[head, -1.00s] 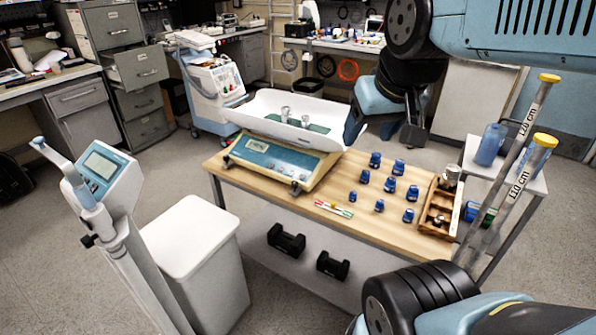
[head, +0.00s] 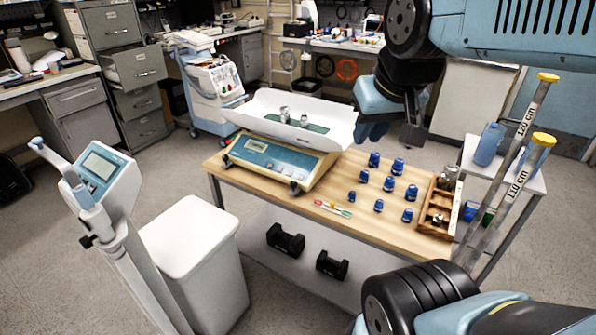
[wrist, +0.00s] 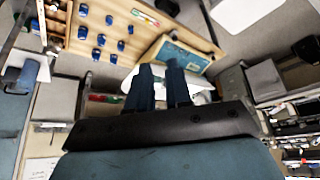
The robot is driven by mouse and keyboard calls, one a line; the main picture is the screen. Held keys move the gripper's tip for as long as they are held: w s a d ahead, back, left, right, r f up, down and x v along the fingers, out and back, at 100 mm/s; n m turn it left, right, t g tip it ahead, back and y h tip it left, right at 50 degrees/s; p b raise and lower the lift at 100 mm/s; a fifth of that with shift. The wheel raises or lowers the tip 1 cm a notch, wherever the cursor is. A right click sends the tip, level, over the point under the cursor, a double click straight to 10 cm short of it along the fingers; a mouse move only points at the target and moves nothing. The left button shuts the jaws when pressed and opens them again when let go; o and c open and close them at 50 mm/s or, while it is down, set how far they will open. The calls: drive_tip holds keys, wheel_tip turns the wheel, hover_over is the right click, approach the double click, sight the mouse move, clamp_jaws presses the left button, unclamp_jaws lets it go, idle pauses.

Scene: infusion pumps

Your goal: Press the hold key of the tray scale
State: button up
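The tray scale (head: 310,171) stands on the left part of the wooden table, with a beige body and a blue front panel (head: 268,155) holding a small display and keys. The hold key cannot be told apart at this size. A white tray (head: 262,108) sits on top, with small metal weights (head: 284,114) on a green mat. My gripper (head: 371,130) is in the air by the tray's right end, apart from the panel. In the wrist view my gripper (wrist: 161,68) shows two dark blue fingers with a gap, empty. They partly cover the tray; the blue panel (wrist: 182,55) lies beyond them.
Several blue weights (head: 389,184) and a wooden box (head: 436,232) stand to the scale's right. A coloured strip (head: 332,208) lies near the front table edge. A white bin (head: 190,235) and a column with a display (head: 101,168) stand at front left. Measuring tubes (head: 524,130) rise at right.

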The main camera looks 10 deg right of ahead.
clamp_jaws()
idle(0.9)
